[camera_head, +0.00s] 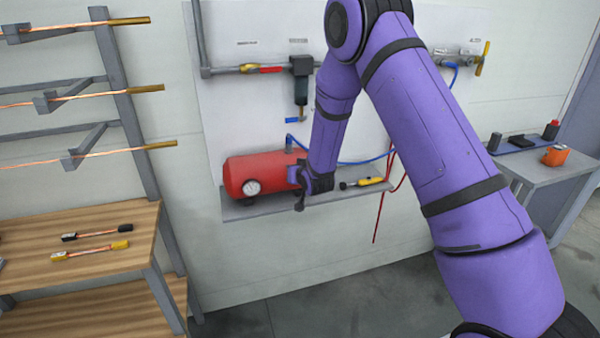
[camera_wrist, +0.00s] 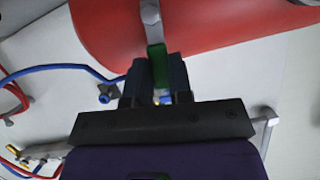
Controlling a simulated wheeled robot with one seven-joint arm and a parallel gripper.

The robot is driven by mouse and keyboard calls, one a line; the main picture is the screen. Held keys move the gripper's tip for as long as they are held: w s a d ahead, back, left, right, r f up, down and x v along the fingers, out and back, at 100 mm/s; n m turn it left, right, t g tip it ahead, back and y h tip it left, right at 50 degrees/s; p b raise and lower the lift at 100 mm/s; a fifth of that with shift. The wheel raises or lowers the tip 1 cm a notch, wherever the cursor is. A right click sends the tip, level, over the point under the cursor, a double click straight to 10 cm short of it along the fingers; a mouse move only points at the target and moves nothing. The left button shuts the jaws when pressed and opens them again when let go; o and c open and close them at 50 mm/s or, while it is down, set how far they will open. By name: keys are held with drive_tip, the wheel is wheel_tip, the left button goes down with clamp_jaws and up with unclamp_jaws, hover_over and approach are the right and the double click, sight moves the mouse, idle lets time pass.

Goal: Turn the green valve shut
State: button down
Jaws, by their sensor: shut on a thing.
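The green valve (camera_wrist: 161,68) shows as a short green handle in the wrist view, with a grey metal fitting (camera_wrist: 151,18) above it in front of the red tank (camera_wrist: 205,25). My gripper (camera_wrist: 160,88) has its two dark fingers on either side of the green handle and is shut on it. In the head view my gripper (camera_head: 300,188) is at the right end of the red tank (camera_head: 256,172). The valve is hidden there behind my gripper and wrist. The handle's exact angle is hard to tell.
The tank sits on a grey wall shelf (camera_head: 262,207) with a yellow tool (camera_head: 370,181) to the right. Blue hose (camera_wrist: 60,70) runs close left of my gripper in the wrist view. A wooden bench (camera_head: 135,225) stands at left and a grey table (camera_head: 545,165) at right.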

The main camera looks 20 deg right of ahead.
drive_tip(key=shift+a+n+h, duration=0.35)
drive_tip(key=shift+n+h, duration=0.05)
drive_tip(key=shift+n, duration=0.1)
idle(0.3)
drive_tip(key=c, duration=1)
unclamp_jaws()
drive_tip(key=v, duration=1.1)
drive_tip(key=shift+a, duration=0.1)
drive_tip(key=shift+w, duration=0.1)
